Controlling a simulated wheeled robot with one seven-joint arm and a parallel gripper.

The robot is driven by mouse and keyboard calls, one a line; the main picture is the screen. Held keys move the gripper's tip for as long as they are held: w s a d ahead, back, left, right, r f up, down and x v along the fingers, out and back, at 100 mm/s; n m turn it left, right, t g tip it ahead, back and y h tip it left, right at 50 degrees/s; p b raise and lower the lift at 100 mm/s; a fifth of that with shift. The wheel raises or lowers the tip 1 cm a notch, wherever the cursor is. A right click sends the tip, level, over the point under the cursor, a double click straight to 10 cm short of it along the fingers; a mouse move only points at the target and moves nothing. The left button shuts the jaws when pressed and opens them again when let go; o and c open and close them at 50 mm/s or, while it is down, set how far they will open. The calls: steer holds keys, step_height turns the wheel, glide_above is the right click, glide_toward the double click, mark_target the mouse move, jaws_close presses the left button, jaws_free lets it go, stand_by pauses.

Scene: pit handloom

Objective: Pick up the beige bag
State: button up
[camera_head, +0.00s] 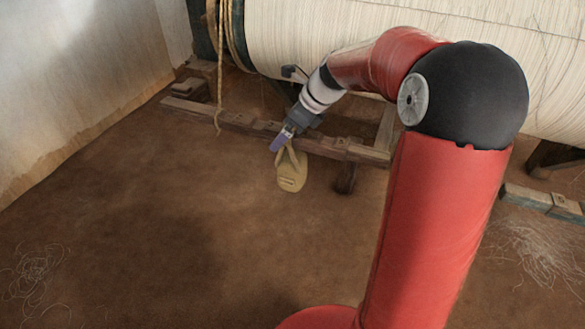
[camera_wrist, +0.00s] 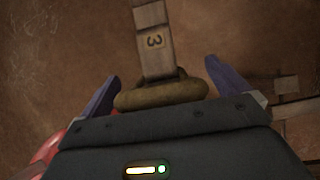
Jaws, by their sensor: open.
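The beige bag (camera_head: 290,176), with a looped handle at its top, shows in the head view just below the wooden beam. My gripper (camera_head: 281,140) is at the bag's handle end, pointing down and to the left. In the wrist view my gripper (camera_wrist: 162,68) is open, with one purple finger on each side. A rounded tan part of the bag (camera_wrist: 160,94) shows between the fingers, close to the palm. Its lower side is hidden by the gripper body. I cannot tell whether either finger touches the bag.
A low wooden beam (camera_head: 240,121) runs behind the gripper, under the loom's large thread-wound roller (camera_head: 310,35). Rope (camera_head: 220,65) hangs at the left. Loose thread (camera_head: 38,270) lies on otherwise open earth floor.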

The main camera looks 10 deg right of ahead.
steer(key=c, duration=1.5)
steer(key=shift+r, duration=0.15)
